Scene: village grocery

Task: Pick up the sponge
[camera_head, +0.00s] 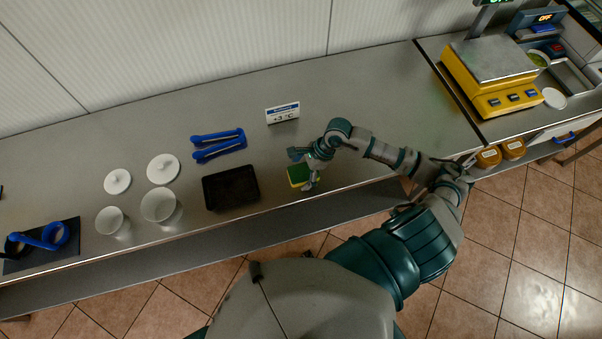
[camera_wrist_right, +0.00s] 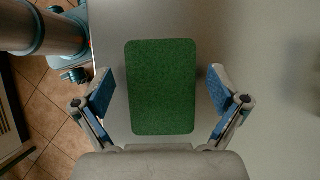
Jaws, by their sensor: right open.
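The sponge (camera_head: 297,176) lies on the metal counter (camera_head: 360,110) near its front edge, green on top with a yellow side. In the right wrist view its green face (camera_wrist_right: 162,88) fills the middle. My right gripper (camera_head: 304,170) is over the sponge and partly hides it. In the right wrist view the open fingers of the right gripper (camera_wrist_right: 161,93) stand on either side of the sponge, with a visible gap on each side. My left gripper is not in view.
A black tray (camera_head: 231,187) stands left of the sponge, with blue tongs (camera_head: 217,144) behind it. A small temperature sign (camera_head: 282,113) stands behind the sponge. White cups (camera_head: 161,206) and lids (camera_head: 163,168) are further left. A yellow scale (camera_head: 494,77) is at right.

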